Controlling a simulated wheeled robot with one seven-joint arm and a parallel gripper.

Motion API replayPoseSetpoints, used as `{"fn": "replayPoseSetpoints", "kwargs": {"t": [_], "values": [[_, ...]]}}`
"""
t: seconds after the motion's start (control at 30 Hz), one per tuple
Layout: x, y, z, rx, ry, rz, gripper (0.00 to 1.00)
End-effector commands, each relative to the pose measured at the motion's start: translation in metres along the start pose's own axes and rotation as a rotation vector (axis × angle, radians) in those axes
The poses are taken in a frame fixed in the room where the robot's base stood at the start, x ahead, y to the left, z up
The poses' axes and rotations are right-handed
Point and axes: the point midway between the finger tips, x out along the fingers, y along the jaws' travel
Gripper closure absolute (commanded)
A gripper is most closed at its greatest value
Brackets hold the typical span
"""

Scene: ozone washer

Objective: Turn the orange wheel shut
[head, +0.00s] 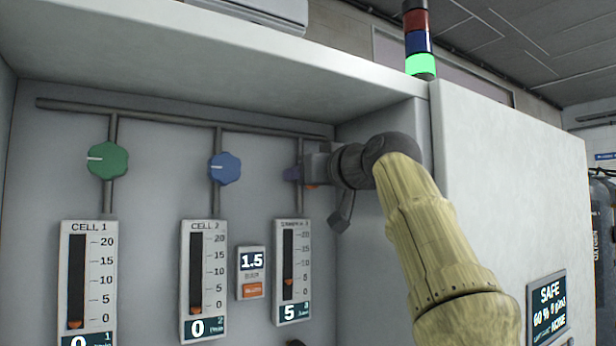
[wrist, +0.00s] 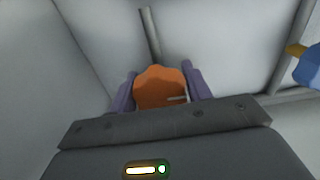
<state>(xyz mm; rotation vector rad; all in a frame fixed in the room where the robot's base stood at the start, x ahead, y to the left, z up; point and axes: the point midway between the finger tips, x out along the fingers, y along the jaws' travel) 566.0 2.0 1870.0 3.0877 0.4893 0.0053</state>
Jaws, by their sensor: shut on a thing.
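The orange wheel (wrist: 160,86) shows in the wrist view between the two purple fingers of my gripper (wrist: 158,92). The fingers are shut on it, one on each side. A pale mark shows at the wheel's lower right. In the head view my gripper (head: 297,174) is at the rightmost pipe, and only a sliver of the orange wheel (head: 312,185) shows behind it. The right flow meter (head: 291,272) below has its orange float above the bottom of the scale and a display reading 5.
A green wheel (head: 107,161) and a blue wheel (head: 224,168) sit on the pipes to the left. The Cell 1 meter (head: 88,275) and Cell 2 meter (head: 204,270) read 0. A side wall (head: 385,235) stands close right of my gripper. The stack light (head: 420,66) glows green.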

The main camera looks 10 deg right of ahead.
Motion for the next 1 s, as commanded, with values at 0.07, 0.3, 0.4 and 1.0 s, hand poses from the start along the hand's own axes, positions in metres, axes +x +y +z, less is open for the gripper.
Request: {"fn": "replayPoseSetpoints", "kwargs": {"t": [0.07,0.3,0.4,1.0], "values": [[0.002,0.001,0.004,0.000,-0.010,-0.001,0.74],[0.002,0.001,0.004,0.001,-0.010,-0.001,0.49],[0.001,0.001,0.003,0.001,-0.008,-0.001,0.31],[-0.034,0.001,0.004,-0.001,0.000,0.003,0.31]]}}
